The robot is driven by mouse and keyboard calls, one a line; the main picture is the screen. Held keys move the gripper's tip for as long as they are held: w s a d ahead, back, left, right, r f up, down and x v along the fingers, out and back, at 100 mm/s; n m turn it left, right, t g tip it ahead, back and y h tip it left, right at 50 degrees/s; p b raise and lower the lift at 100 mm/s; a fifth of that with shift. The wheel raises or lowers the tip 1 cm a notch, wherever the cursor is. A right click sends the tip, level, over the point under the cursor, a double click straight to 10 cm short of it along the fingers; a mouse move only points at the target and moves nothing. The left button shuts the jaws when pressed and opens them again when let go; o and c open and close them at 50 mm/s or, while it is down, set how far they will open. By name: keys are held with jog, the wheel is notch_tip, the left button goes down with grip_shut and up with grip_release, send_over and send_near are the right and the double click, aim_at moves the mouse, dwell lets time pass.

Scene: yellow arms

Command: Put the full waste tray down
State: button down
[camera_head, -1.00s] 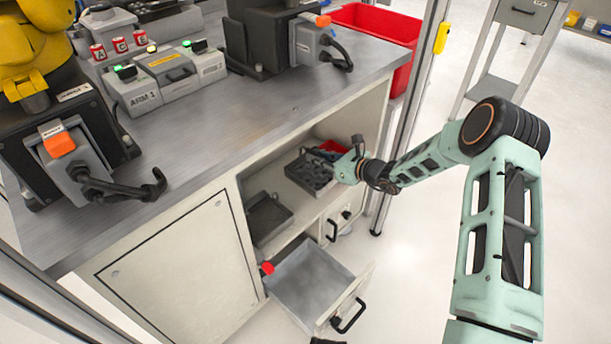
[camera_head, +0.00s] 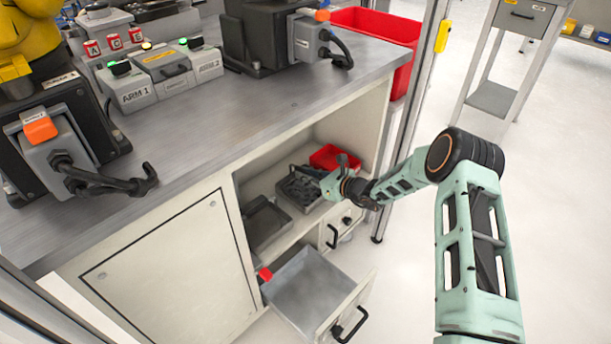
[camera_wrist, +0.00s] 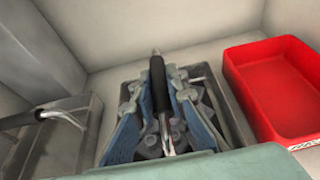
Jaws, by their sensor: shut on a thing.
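The full waste tray (camera_head: 287,199) is dark grey and filled with dark chunks. It is inside the open cabinet bay, level and low over the shelf; I cannot tell whether its base touches. My gripper (camera_head: 322,178) reaches in from the right over it. In the wrist view, my gripper's blue fingers (camera_wrist: 156,108) are closed on the tray's black handle (camera_wrist: 157,75), with grey chunks (camera_wrist: 185,125) around them. The fingers and my wrist hide part of the tray.
An empty grey tray (camera_head: 264,238) with a handle stands to the left on the shelf. A red bin (camera_head: 330,157) is to the right; it also shows in the wrist view (camera_wrist: 283,85). An open drawer (camera_head: 308,284) juts out below. Cabinet walls enclose the bay.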

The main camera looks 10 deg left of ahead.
jog(key=c, duration=2.3)
grip_release()
jog(key=shift+f, duration=0.15)
jog(key=o, duration=0.4)
jog(key=shift+c, duration=0.2)
jog(key=shift+r, duration=0.3)
jog(key=p+v, duration=0.3)
jog(key=v, duration=0.9)
jog(key=shift+p, duration=0.3)
jog(key=shift+s, duration=0.1)
